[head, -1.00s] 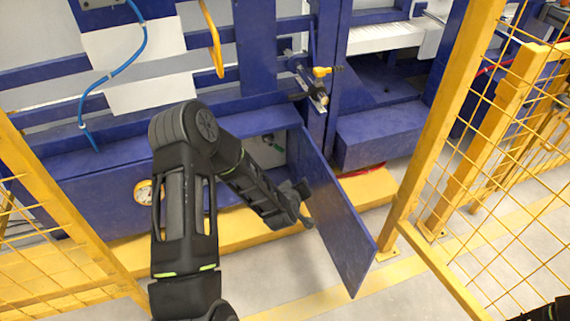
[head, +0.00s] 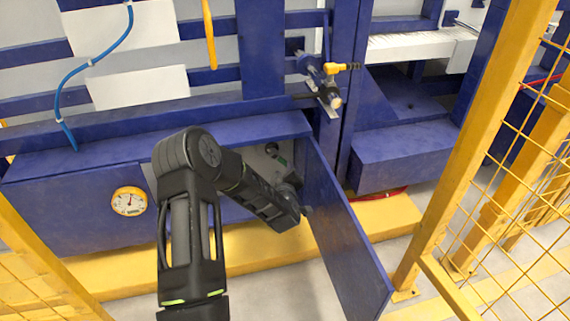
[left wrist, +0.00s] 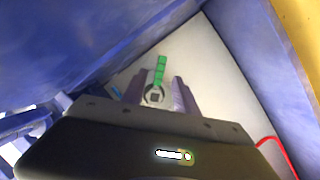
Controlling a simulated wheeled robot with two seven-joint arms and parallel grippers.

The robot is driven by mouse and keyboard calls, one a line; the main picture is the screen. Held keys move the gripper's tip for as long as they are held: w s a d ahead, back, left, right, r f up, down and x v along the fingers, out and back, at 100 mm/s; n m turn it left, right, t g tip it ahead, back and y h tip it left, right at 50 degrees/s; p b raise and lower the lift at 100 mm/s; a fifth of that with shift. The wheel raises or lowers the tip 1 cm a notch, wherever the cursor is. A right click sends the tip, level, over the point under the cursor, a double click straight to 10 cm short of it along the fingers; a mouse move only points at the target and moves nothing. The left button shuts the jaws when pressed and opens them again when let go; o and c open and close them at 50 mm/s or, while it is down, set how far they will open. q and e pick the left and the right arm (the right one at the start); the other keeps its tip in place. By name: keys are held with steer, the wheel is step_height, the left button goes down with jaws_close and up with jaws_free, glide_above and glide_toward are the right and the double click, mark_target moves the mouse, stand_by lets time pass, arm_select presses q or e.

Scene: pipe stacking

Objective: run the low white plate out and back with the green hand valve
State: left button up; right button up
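The green hand valve (left wrist: 161,72) shows in the left wrist view on a pale panel, its green lever pointing up the picture from a round grey hub. In the head view it is a small dark green shape (head: 272,150) inside the open blue cabinet. My left gripper (left wrist: 156,90) is open, with one finger on each side of the valve hub in the picture. I cannot tell whether it touches. In the head view the left gripper (head: 290,192) is at the cabinet opening, partly hidden. The low white plate (head: 138,88) lies between blue rails at upper left. My right gripper is out of view.
An open blue door (head: 345,240) stands just right of my left gripper. A round gauge (head: 129,202) is on the cabinet front. A yellow mesh fence (head: 440,210) stands at the right. A yellow-handled fitting (head: 340,67) sits above the door.

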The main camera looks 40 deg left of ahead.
mark_target(285, 163)
arm_select(q)
steer(key=b+x, duration=0.3)
steer(key=x, duration=0.3)
steer(key=shift+w+a+f, duration=0.2)
steer(key=shift+w+f, duration=0.05)
steer(key=shift+w, duration=0.05)
steer(key=shift+w+a, duration=0.15)
steer(key=shift+w, duration=0.05)
jaws_close()
stand_by(1.0)
